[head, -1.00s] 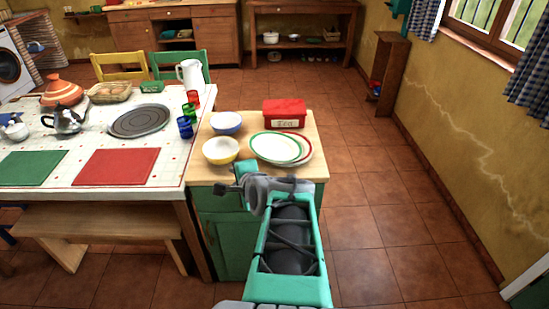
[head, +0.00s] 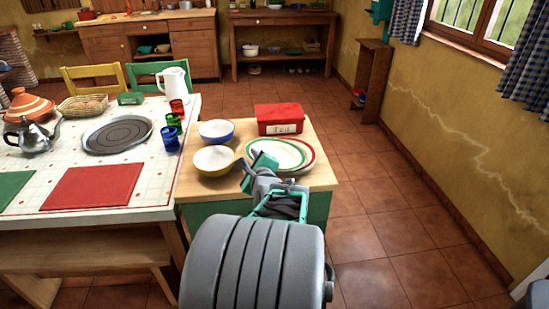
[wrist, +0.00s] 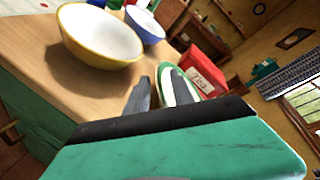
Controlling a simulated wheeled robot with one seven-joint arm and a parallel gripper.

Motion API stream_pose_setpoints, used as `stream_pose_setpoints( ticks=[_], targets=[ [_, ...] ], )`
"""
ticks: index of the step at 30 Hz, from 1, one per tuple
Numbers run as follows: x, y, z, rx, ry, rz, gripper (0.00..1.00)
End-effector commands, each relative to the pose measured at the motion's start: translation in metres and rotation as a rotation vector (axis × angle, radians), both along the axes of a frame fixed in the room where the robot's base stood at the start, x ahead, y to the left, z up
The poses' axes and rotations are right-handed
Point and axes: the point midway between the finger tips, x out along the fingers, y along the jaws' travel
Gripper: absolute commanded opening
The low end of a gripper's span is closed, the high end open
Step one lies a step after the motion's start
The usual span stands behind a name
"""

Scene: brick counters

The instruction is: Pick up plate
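A white plate with a green rim (head: 284,150) lies on a white plate with a red rim (head: 312,153), stacked on the small wooden-topped counter (head: 205,190). My gripper (head: 244,172) is at the left front edge of the plates, low over the counter. Its fingers (wrist: 160,80) are apart in the wrist view, with part of the plates showing between and beyond them. I cannot tell whether a finger touches the plates. The gripper appears empty. My arm hides the plates' front left edge in the head view.
A yellow bowl (head: 214,161) stands just left of my gripper, with a blue bowl (head: 216,131) behind it. A red tea tin (head: 284,120) stands behind the plates. The dining table (head: 100,170) adjoins on the left. Open floor (head: 385,225) lies on the right.

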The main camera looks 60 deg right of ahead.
Motion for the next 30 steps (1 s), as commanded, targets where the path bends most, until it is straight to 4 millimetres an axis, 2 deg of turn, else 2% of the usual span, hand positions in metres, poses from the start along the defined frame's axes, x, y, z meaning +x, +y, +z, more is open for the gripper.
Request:
stream_pose_setpoints(
  ticks=[3, 14, 30],
  targets=[
    [0.0001, 0.0005, 0.0005, -0.001, 0.000, 0.001, 0.28],
    [0.0007, 0.0015, 0.0007, 0.000, 0.000, 0.003, 0.00],
    [0.0009, 0.0018, 0.0007, -0.001, 0.000, 0.004, 0.00]
  ],
)
